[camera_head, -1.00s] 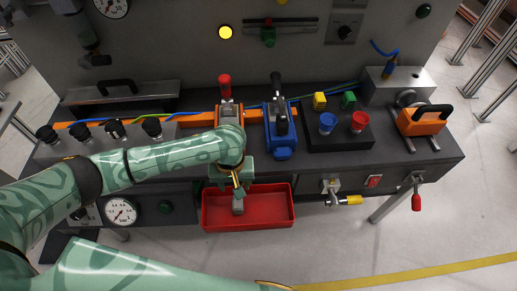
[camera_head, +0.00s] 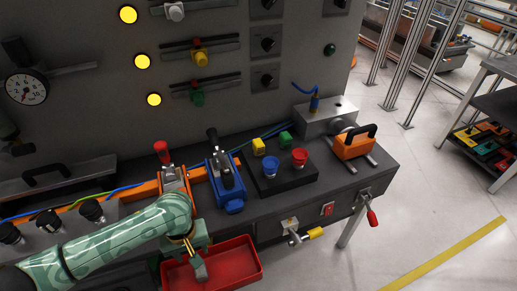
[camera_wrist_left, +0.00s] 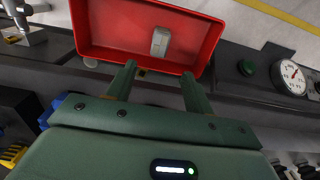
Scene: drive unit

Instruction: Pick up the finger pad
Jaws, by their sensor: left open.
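The finger pad (camera_wrist_left: 160,41) is a small light grey piece with a rounded end. It lies in the red tray (camera_wrist_left: 110,30), close to the tray's wall in the left wrist view. My left gripper (camera_wrist_left: 158,73) is open, its two green fingers at the tray's near edge. The pad is just past the fingertips, roughly in line with the gap, and not between them. In the head view my left gripper (camera_head: 190,248) hangs over the red tray (camera_head: 240,262), hiding part of it. My right gripper is out of view.
Above the tray, the dark bench carries an orange clamp with a red knob (camera_head: 161,150), a blue clamp (camera_head: 229,195) and a button box (camera_head: 285,178). A yellow-handled valve (camera_head: 312,233) sticks out right of the tray.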

